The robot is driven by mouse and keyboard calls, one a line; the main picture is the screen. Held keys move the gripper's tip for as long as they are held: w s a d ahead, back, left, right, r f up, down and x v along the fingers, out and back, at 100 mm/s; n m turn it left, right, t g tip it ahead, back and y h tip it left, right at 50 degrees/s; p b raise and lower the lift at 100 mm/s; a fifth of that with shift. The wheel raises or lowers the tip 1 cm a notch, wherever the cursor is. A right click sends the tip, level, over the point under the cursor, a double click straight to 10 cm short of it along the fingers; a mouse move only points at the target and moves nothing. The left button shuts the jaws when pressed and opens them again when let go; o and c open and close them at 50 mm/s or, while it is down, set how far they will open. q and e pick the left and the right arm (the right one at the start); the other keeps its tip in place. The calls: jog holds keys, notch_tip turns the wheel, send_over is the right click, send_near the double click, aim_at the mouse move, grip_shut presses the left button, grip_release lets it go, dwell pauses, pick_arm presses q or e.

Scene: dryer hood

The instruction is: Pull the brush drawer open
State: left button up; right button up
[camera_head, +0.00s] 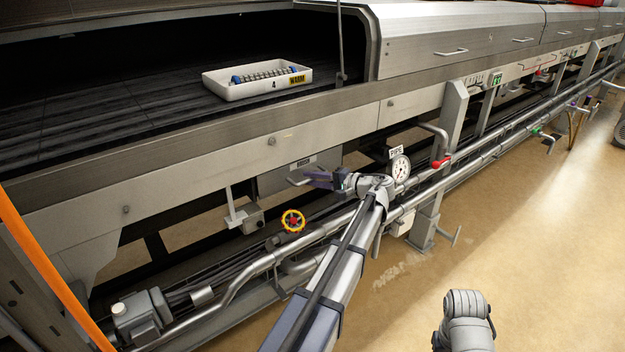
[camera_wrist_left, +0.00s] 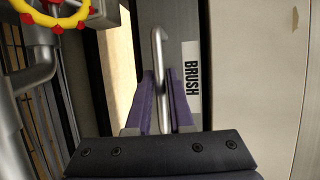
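In the left wrist view the label reads BRUSH (camera_wrist_left: 192,85), and the bar handle (camera_wrist_left: 158,50) has a bent end. My left gripper (camera_head: 312,179) is at the handle. In the wrist view its purple fingers (camera_wrist_left: 161,85) stand on either side of the bar, with their tips close to it. Whether they press on it is unclear. My right gripper is out of view; only a grey part of my right arm shows at the bottom.
A yellow and red valve wheel (camera_head: 292,221) is left of and below my left gripper. A pressure gauge (camera_head: 400,168) and a red-tipped lever (camera_head: 441,162) stand to the right. Pipes (camera_head: 335,228) run below the drawer. A white tray (camera_head: 256,92) lies on the belt above.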

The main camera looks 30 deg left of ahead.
pick_arm(q)
grip_shut()
dwell(1.0)
